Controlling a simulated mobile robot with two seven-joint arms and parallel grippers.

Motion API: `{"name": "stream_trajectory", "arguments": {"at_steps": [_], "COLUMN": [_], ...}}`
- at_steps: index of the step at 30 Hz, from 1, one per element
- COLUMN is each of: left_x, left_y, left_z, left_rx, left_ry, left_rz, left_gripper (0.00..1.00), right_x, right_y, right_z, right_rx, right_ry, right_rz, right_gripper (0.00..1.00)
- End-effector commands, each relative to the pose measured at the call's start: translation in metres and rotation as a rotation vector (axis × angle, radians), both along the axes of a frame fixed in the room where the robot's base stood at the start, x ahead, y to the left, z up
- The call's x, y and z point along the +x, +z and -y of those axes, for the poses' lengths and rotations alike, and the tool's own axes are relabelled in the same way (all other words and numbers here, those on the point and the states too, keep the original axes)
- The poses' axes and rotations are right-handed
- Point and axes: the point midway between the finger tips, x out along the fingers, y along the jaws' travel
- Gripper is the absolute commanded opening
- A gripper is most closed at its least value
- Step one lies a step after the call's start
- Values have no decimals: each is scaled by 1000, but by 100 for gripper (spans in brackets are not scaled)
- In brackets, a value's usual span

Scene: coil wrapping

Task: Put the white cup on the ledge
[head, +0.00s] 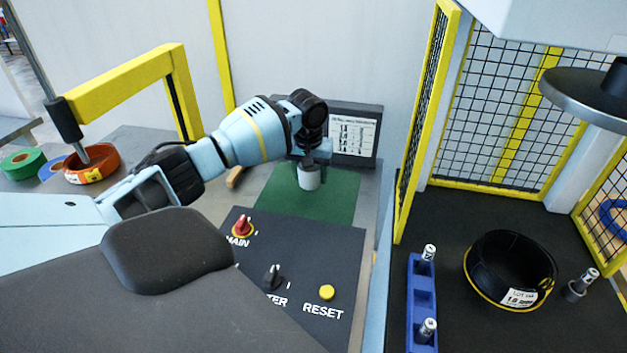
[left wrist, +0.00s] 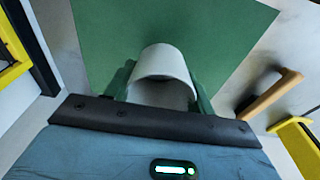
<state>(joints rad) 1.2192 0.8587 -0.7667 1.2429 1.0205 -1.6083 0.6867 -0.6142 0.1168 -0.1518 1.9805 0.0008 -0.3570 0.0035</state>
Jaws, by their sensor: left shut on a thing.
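The white cup (head: 309,179) is upright over the green mat (head: 335,203) in the head view. My left gripper (head: 312,163) is shut on the cup from above and behind, and its jaws partly hide the cup's top. In the left wrist view the cup (left wrist: 163,62) sits between the two fingers, with the green mat (left wrist: 215,40) behind it. I cannot tell whether the cup touches the mat. I cannot tell for sure which surface is the ledge. My right gripper is not in view.
A control panel (head: 315,255) with a red knob, a black knob and a yellow button lies in front of the mat. A dark framed sign (head: 352,137) stands behind it. A wooden handle (left wrist: 268,97) lies beside the mat. Right of the yellow fence are a blue rack (head: 422,290) and a black coil (head: 510,270).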

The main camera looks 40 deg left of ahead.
Motion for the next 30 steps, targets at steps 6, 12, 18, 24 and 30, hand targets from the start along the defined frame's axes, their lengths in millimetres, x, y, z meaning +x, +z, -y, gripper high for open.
{"name": "stream_trajectory", "arguments": {"at_steps": [6, 12, 18, 24, 30], "left_x": [10, 12, 14, 15, 15], "left_y": [-1, -1, -21, -36, -36], "left_z": [-8, -10, -12, -12, -12], "left_rx": [0, 0, 1, 1, 1], "left_ry": [-1, 1, -1, 0, 0], "left_rz": [0, 1, -3, 2, 2], "left_gripper": [32, 32, 32, 32, 32], "right_x": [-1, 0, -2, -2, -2], "right_y": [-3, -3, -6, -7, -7], "right_z": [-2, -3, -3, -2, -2], "right_rx": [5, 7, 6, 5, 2], "right_ry": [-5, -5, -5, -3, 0], "right_rz": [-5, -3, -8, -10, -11], "right_gripper": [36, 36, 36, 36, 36]}}
